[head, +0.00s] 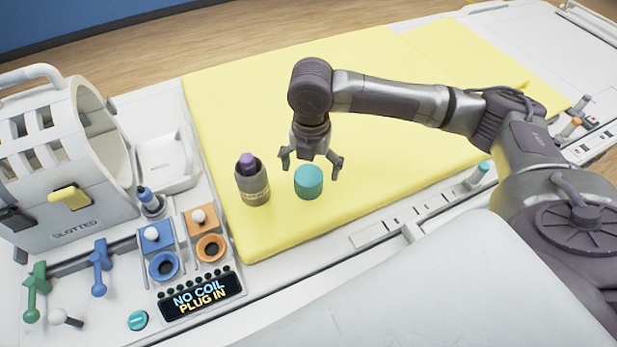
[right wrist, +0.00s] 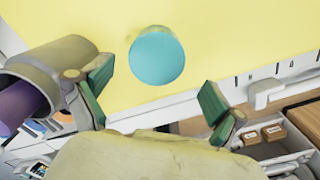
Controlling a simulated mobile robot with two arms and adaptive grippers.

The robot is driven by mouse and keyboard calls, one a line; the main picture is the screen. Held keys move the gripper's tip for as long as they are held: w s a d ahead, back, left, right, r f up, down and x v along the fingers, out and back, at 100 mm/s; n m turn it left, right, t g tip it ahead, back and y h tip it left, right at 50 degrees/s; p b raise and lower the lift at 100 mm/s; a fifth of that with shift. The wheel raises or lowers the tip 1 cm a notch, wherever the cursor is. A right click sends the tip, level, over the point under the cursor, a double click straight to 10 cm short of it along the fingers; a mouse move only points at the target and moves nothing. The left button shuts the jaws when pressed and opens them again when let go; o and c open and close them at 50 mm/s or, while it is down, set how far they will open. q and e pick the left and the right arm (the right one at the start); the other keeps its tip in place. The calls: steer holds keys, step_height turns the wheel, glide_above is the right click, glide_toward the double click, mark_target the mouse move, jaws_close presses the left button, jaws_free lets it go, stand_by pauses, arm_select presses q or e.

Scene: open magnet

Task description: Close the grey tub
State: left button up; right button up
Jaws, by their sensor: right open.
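The grey tub (head: 254,188) stands upright on the yellow mat, and a purple object (head: 247,162) sticks up out of its open top. In the right wrist view the tub (right wrist: 50,62) is at the left, with the purple object (right wrist: 18,104) in its mouth. A teal cylinder (head: 309,184) stands just right of the tub, apart from it; it also shows in the right wrist view (right wrist: 157,58). My right gripper (head: 311,164) is open and empty, pointing down over the teal cylinder, which lies between the fingers' lines in the right wrist view (right wrist: 154,92). My left gripper is out of view.
The yellow mat (head: 390,150) is mostly clear behind and right of the tub. Left of it are a white slotted housing (head: 95,215), an empty white tray (head: 165,165), and a panel with levers, sockets and a display (head: 200,295) reading "NO COIL PLUG IN".

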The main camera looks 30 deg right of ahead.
mark_target(309, 175)
steer(key=shift+f, duration=0.3)
steer(key=f, duration=0.1)
steer(key=f+p, duration=0.1)
steer(key=f, duration=0.2)
steer(key=shift+w+f+p, duration=0.3)
steer(key=shift+w, duration=0.1)
steer(key=c, duration=1)
steer(key=shift+r, duration=0.1)
